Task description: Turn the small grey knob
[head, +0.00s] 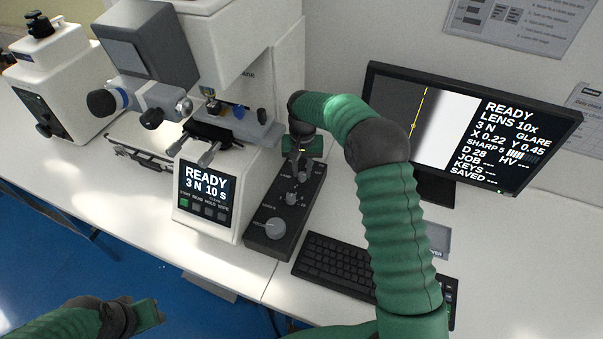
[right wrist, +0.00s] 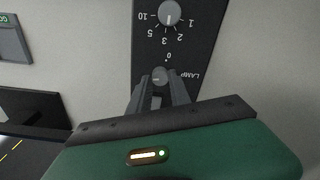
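The small grey knob (right wrist: 160,75) sits on the dark control panel (right wrist: 145,45) beside the word LAMP in the right wrist view. My right gripper (right wrist: 160,82) is open, with one fingertip on each side of this knob. I cannot tell whether the fingers touch it. In the head view my right gripper (head: 299,158) points down at the far end of the panel and hides part of it. My left gripper (head: 147,313) is low at the left, away from the panel; its opening is unclear.
A larger grey knob (right wrist: 169,13) with a number scale is close by on the panel. A big round knob (head: 275,228) is at the panel's near end. The white tester (head: 213,180) stands left; the keyboard (head: 335,264) and monitor (head: 470,130) stand right.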

